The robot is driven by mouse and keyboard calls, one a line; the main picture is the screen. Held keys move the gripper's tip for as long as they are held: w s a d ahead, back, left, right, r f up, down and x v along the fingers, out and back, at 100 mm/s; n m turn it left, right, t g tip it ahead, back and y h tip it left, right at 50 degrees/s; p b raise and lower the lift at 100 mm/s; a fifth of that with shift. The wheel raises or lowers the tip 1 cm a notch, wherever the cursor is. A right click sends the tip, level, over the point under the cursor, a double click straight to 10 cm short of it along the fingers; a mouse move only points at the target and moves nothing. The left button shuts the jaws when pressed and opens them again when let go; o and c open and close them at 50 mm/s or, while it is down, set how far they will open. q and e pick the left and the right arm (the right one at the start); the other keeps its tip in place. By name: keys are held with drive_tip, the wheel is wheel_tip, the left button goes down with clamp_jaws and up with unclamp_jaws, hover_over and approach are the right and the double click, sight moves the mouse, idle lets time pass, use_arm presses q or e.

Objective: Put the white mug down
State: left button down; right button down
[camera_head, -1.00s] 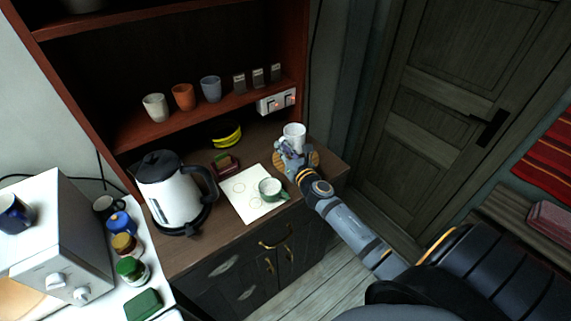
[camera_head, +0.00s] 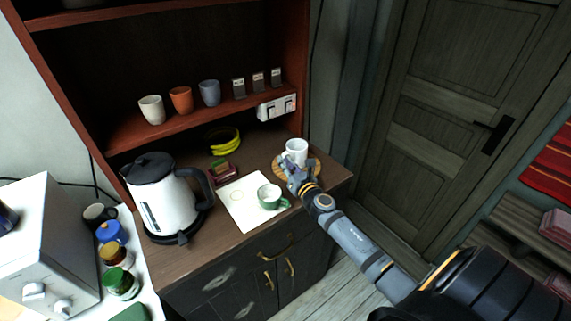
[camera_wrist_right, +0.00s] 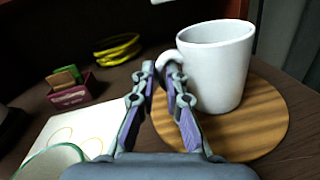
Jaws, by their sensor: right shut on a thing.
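The white mug (camera_head: 296,151) is upright at the right end of the brown counter, over a round wooden board (camera_head: 314,173). In the right wrist view the white mug (camera_wrist_right: 221,68) has its handle toward my fingers, and its base appears at the surface of the wooden board (camera_wrist_right: 262,128). I cannot tell for sure whether it bears its weight there. My right gripper (camera_head: 288,167) is shut on the mug's handle; its fingertips (camera_wrist_right: 160,68) show close together at the handle. My left gripper is not in view.
A green-and-white cup (camera_head: 270,198) stands on a paper sheet (camera_head: 240,212) left of the board. A white kettle (camera_head: 165,205) stands farther left. Shelf cups (camera_head: 181,100) stand above.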

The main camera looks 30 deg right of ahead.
drive_tip(key=c, duration=1.4)
unclamp_jaws()
drive_tip(key=shift+r, duration=0.1)
drive_tip(key=s+b, duration=0.1)
drive_tip(key=s, duration=0.2)
drive_tip(key=s+b, duration=0.1)
drive_tip(key=s, duration=0.3)
drive_tip(key=s+b, duration=0.1)
drive_tip(key=s, duration=0.3)
drive_tip(key=shift+a+b, duration=0.35)
drive_tip(key=shift+b, duration=0.05)
drive_tip(key=shift+s+a+r, duration=0.1)
drive_tip(key=shift+s, duration=0.4)
